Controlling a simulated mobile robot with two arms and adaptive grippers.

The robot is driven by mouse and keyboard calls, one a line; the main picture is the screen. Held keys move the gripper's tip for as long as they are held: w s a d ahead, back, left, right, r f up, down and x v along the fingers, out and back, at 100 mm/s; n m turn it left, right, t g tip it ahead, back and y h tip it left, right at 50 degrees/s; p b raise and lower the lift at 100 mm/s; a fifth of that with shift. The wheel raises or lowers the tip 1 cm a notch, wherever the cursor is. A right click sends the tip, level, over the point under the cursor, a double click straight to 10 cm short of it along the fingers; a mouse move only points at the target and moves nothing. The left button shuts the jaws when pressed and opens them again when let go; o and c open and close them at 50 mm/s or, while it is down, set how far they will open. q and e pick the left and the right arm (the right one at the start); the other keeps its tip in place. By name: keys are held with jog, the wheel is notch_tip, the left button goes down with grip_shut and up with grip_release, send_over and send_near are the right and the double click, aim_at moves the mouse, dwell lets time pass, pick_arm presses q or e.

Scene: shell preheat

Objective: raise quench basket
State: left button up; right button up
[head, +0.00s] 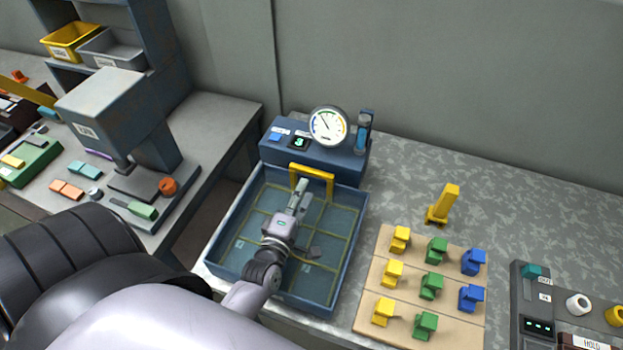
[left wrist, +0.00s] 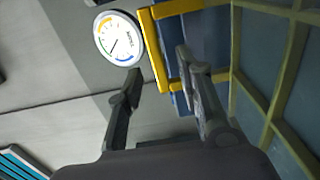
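The quench basket is a yellow grid frame (head: 327,223) low in a blue quench tank (head: 217,244). Its upright yellow handle (head: 318,174) stands at the tank's back end, below the gauge. My left gripper (head: 302,187) reaches over the tank toward the handle. In the left wrist view my left gripper (left wrist: 158,66) has its fingers apart. The handle (left wrist: 152,50) shows at the fingertips, in the gap between them; I cannot tell whether it touches. The basket frame (left wrist: 278,85) shows at the right. My right gripper is not in view.
A round gauge (head: 328,126) stands on the blue housing (head: 310,158) behind the handle; the gauge also shows in the left wrist view (left wrist: 118,38). A wooden board (head: 364,318) with several coloured blocks and a yellow upright piece (head: 443,204) are to the right. A grey press (head: 115,110) stands left.

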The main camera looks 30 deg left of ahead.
aim_at(311, 174)
pick_arm(q)
jog(key=b+x, duration=0.1)
jog(key=x, duration=0.5)
jog(key=shift+w+r, duration=0.1)
jog(key=shift+w, duration=0.45)
jog(key=shift+w+a+r, duration=0.1)
jog(key=shift+r, duration=0.05)
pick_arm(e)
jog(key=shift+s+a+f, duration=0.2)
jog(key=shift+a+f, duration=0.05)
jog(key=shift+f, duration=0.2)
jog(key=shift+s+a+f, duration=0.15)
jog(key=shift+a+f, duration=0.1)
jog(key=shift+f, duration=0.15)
pick_arm(q)
jog(key=shift+c, duration=0.5)
grip_shut()
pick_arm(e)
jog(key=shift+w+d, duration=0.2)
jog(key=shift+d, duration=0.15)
